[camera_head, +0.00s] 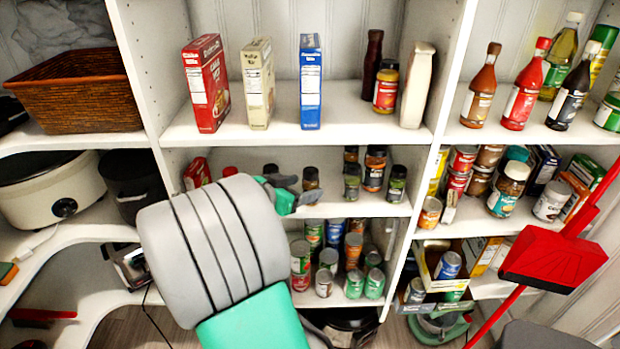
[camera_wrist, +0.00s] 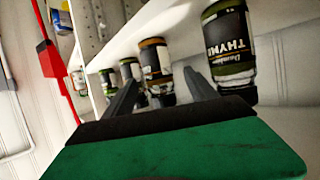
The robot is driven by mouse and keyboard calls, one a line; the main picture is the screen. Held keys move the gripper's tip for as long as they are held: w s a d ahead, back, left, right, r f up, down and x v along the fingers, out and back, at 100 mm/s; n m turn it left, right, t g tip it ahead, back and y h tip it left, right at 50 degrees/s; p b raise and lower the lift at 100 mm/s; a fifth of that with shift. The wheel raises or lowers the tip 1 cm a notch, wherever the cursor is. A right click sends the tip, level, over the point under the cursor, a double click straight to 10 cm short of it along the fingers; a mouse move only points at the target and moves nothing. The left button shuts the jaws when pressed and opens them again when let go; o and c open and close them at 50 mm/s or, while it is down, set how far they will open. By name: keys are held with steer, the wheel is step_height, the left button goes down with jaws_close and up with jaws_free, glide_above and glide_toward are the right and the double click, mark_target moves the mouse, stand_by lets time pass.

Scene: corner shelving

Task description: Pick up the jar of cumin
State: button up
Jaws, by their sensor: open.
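I cannot read a cumin label on any jar. Small spice jars stand on the middle shelf in the head view, among them a dark-lidded jar (camera_head: 311,178) close to my gripper, an orange-banded jar (camera_head: 374,168) and a dark jar (camera_head: 397,185). My gripper (camera_head: 298,189) is open and reaches in over this shelf from the left. In the wrist view my gripper (camera_wrist: 160,78) has its fingers apart, with a brown-labelled jar (camera_wrist: 153,60) showing between and beyond them. A jar labelled THYME (camera_wrist: 229,45) stands to the right of the right finger. Nothing is visibly held.
A shelf board (camera_head: 320,125) with boxes and bottles lies above the jars. Cans (camera_head: 327,260) crowd the shelf below. An upright divider (camera_head: 429,160) bounds the right side. A red dustpan (camera_head: 553,259) stands in front of the right shelves.

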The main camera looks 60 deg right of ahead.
mark_target(317, 182)
steer(key=x, duration=0.2)
steer(key=p+x, duration=0.1)
steer(key=x, duration=0.2)
steer(key=shift+s+d+r, duration=0.2)
steer(key=shift+s+d, duration=0.1)
steer(key=shift+d, duration=0.05)
steer(key=shift+d+f, duration=0.15)
steer(key=shift+d, duration=0.15)
steer(key=shift+c, duration=0.6)
jaws_close()
